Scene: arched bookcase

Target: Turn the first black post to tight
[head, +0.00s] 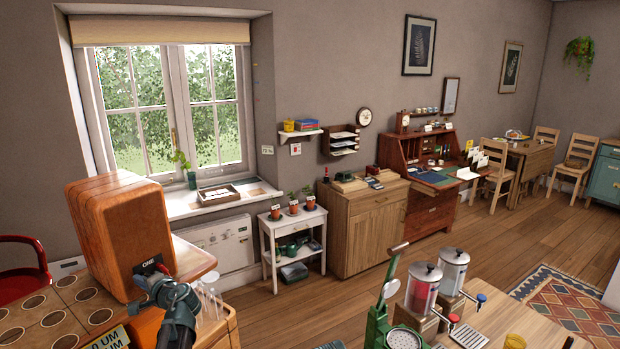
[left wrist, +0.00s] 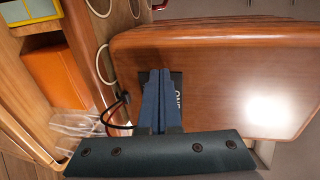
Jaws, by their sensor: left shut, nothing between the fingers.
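A wooden speaker-like cabinet (head: 120,230) with rounded corners stands on the counter at the left of the head view. Low on its side is a small black plate (head: 150,264) marked "ONE"; the plate also shows in the left wrist view (left wrist: 178,92). My left gripper (head: 147,281) is right at this plate, its fingers (left wrist: 160,74) shut and covering part of it. Nothing shows between the fingers. I cannot make out any black post; the fingers may hide it. My right gripper is not in view.
Clear glasses (head: 210,295) stand just right of my left gripper. The counter (head: 60,312) has round dark discs set in it. Drink dispensers (head: 424,285) and a green press (head: 385,325) stand on a table at the lower right.

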